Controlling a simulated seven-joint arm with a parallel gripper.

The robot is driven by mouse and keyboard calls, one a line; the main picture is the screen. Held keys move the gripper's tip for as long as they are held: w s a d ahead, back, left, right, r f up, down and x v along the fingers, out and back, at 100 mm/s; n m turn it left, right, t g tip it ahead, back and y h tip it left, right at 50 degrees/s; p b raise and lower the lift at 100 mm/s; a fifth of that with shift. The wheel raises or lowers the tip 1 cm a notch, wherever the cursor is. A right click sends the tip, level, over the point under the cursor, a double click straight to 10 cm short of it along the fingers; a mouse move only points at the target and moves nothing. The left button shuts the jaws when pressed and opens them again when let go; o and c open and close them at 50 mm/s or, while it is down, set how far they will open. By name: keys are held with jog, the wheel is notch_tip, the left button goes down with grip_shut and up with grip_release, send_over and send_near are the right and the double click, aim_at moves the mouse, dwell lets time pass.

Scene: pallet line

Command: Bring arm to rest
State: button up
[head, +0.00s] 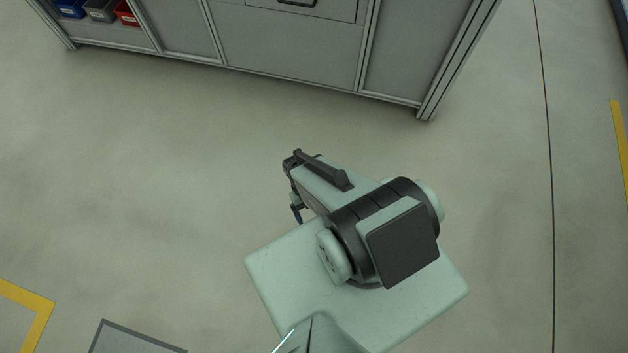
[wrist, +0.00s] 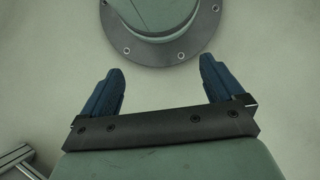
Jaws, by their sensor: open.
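My gripper (wrist: 162,92) shows in the wrist view with its two dark blue fingers spread wide and nothing between them. Beyond the fingers is a round, pale green part of my own body with a bolted dark flange. In the head view my arm is folded close over my base, and my gripper (head: 296,206) shows only in part at the left end of the arm. Its fingers are mostly hidden there by the arm links. No object is in or against the gripper.
A grey workbench (head: 290,50) with panels and a drawer stands across the top. A blue bin (head: 70,8), a grey bin (head: 101,10) and a red bin (head: 127,14) sit at its left. The floor (head: 150,170) between bench and arm is clear. Yellow floor marking (head: 38,318) lies lower left.

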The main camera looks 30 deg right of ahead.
jog(key=shift+s+a+r, duration=0.1)
jog(key=shift+s+a, duration=0.05)
jog(key=shift+s, duration=0.45)
jog(key=shift+s+a+r, duration=0.1)
jog(key=shift+s, duration=0.45)
